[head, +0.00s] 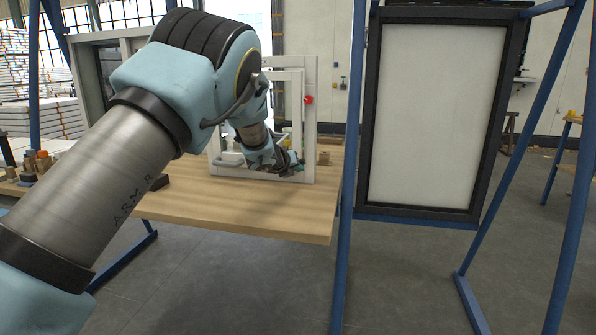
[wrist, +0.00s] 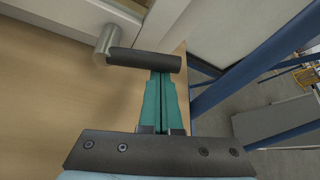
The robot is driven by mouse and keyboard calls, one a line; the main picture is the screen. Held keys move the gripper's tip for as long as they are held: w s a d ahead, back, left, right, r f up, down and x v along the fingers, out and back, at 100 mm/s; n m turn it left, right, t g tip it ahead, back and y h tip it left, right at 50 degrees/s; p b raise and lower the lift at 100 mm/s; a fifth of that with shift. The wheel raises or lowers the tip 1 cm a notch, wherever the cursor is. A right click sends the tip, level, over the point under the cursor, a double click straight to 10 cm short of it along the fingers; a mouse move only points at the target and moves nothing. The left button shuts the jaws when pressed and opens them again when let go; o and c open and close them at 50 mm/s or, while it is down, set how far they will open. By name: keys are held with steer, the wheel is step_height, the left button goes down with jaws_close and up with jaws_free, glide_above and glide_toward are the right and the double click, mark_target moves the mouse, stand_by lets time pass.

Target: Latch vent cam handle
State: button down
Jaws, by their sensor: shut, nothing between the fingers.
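The vent's cam handle shows in the wrist view as a dark cylindrical grip (wrist: 143,60) on a short metal post (wrist: 105,42). It lies across the picture beside a white frame (wrist: 95,12). My gripper (wrist: 161,74) has its teal fingers shut together and empty. Their tips are at the right part of the grip; I cannot tell whether they touch it. In the head view, my gripper (head: 293,164) is low at the front of the upright white frame (head: 311,135) on the table. My arm hides part of that frame, and the handle is not clear there.
The wooden table (head: 240,212) carries the frame, with bare surface in front of it. A red knob (head: 309,99) is on the frame's right side. Blue posts (head: 345,230) and a large dark-framed panel (head: 437,115) stand to the right. Small items (head: 38,160) sit at the left.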

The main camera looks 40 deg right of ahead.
steer(key=shift+w+r+n, duration=0.15)
steer(key=shift+r+n, duration=0.15)
steer(key=w+a+r+n+g+h+b, duration=0.3)
steer(key=n+h+b, duration=0.3)
steer(key=n+b, duration=0.2)
steer(key=shift+w+r+n+g, duration=0.3)
steer(key=shift+w+r+n, duration=0.1)
steer(key=shift+w+r, duration=0.25)
stand_by(0.4)
steer(key=shift+b, duration=0.3)
